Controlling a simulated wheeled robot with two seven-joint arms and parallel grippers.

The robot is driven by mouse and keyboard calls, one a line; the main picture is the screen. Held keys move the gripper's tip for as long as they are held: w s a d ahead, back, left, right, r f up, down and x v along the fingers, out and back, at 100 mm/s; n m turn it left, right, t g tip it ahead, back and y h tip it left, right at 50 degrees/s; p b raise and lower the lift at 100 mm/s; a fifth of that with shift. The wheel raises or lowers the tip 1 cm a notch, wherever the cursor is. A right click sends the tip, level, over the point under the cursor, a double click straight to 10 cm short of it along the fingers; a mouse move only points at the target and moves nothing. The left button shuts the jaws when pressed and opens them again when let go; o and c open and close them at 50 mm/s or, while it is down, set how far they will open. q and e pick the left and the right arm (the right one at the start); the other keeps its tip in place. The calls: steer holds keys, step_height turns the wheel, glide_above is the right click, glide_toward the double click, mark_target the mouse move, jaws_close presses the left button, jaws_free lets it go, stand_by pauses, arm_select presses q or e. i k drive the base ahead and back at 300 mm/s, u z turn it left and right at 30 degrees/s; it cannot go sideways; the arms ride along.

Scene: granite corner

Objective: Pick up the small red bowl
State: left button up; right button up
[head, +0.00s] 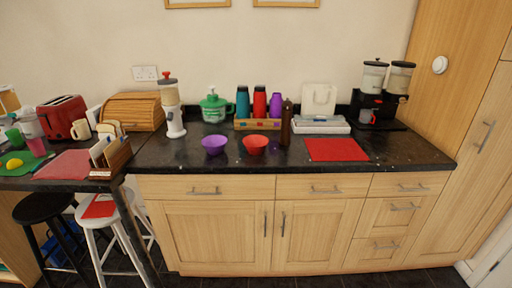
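The small red bowl (255,145) stands upright on the dark granite counter (191,158), near its front edge, in the head view. A purple bowl (214,145) stands to its left with a gap between them. A tall dark brown bottle (286,124) stands close to its right. The bowl's inside looks empty, but it is small in the picture. Neither of my grippers shows in the head view.
Behind the bowl is a wooden holder (245,124) with several bottles. A red mat (336,149) lies to the right, a dispenser (172,109) stands to the left. Stools (96,208) stand at the lower left. The floor before the cabinets (218,235) looks clear.

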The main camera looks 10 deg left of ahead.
mark_target(255, 145)
steer(key=z, duration=1.55)
steer(key=i, duration=2.65)
steer(key=u, duration=2.9)
steer(key=i, duration=0.15)
steer(key=z, duration=0.1)
